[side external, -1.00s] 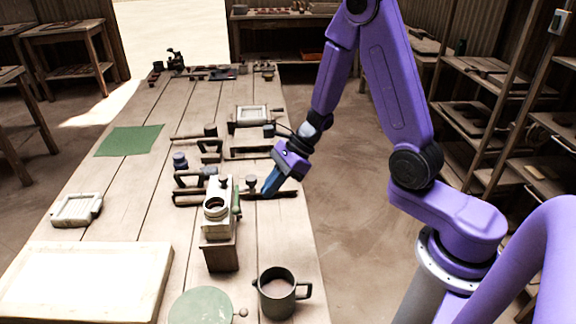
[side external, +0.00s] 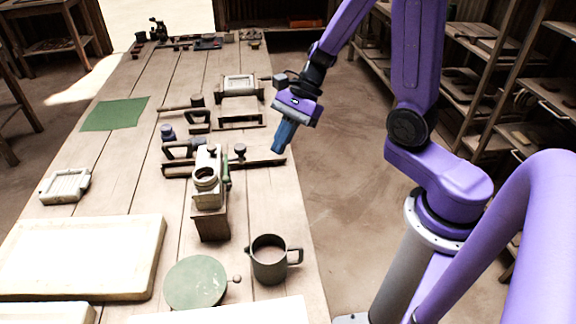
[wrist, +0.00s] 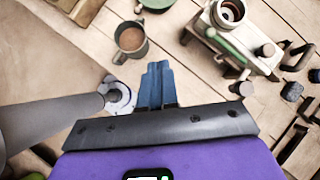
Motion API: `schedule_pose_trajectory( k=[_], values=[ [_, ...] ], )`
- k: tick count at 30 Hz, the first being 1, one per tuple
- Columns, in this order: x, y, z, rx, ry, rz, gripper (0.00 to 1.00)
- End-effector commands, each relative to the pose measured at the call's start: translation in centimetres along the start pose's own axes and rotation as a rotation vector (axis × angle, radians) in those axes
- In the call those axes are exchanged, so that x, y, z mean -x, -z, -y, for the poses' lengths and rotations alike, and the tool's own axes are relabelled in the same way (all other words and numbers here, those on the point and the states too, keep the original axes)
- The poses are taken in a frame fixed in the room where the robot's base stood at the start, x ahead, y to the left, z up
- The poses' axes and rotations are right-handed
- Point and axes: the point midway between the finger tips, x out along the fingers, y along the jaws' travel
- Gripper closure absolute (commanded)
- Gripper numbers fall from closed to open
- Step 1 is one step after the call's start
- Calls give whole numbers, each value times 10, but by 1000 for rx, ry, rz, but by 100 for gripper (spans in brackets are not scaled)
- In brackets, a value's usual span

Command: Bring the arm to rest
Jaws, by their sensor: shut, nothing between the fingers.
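My gripper (side external: 281,146) is shut and empty, its blue fingers pressed together and pointing down. In the side external view it hangs above and near the right edge of the wooden table (side external: 120,185), apart from everything. In the wrist view the shut fingers (wrist: 156,70) point toward the table's edge and a grey mug.
The grey mug (side external: 270,262) stands by the table's right edge, near a green disc (side external: 196,283). A small press-like device (side external: 209,200) stands behind them. Several long tools and a white frame (side external: 238,86) lie farther back.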

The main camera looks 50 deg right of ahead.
Motion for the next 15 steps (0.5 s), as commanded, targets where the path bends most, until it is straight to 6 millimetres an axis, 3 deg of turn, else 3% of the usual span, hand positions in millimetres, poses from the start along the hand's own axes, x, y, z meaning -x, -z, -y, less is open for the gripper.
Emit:
schedule_pose_trajectory(
  k=[6,15],
  values=[
    [-1,-22,-39,422,-161,-20,100],
    [7,-36,-92,990,-367,-33,100]
  ],
)
